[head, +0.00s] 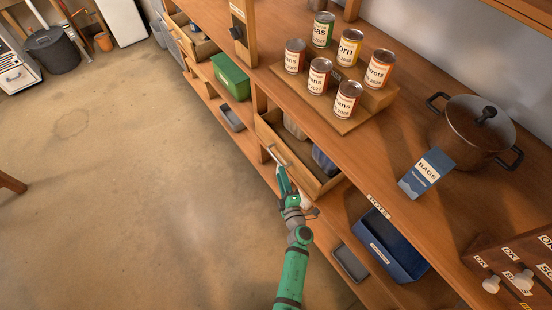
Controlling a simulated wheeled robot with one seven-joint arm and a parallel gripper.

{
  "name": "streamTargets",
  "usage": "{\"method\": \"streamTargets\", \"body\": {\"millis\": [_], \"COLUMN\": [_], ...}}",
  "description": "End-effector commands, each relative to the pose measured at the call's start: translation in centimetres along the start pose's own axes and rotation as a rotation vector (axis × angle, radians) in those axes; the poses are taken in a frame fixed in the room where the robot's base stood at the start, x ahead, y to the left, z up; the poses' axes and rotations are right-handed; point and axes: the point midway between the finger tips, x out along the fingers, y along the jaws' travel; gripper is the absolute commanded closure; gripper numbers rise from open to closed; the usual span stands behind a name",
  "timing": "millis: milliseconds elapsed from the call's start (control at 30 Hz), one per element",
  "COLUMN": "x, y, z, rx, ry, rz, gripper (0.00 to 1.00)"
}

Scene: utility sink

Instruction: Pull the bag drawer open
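A wooden drawer (266,128) under the long counter is pulled partly out, so its inside shows. A pale bag-like item (294,125) and a dark blue item (324,161) lie in it, partly hidden under the counter edge. A light bar handle (280,156) runs along the drawer front. My gripper (281,174) is at the front, by the lower right end of the handle. It is too small to tell whether the fingers are closed on the handle. A blue and white box marked BAGS (426,173) stands on the counter above, to the right.
Several labelled cans (348,98) stand on a wooden stepped stand. A brown lidded pot (472,130) is on the counter. A green bin (231,76), a grey tray (349,262) and a blue bin (392,244) are on the shelves below. The floor (120,170) at left is clear.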

Motion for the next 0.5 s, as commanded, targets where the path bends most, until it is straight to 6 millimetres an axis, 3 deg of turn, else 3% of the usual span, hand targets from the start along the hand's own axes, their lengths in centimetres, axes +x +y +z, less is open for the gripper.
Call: {"method": "streamTargets", "body": {"millis": [300,500], "x": [5.7,8.2], "y": [0.2,0.1], "z": [0.0,0.0], "rx": [0.003,0.002], "ry": [0.000,0.000], "rz": [0.002,0.001], "gripper": [0.71,0.71]}}
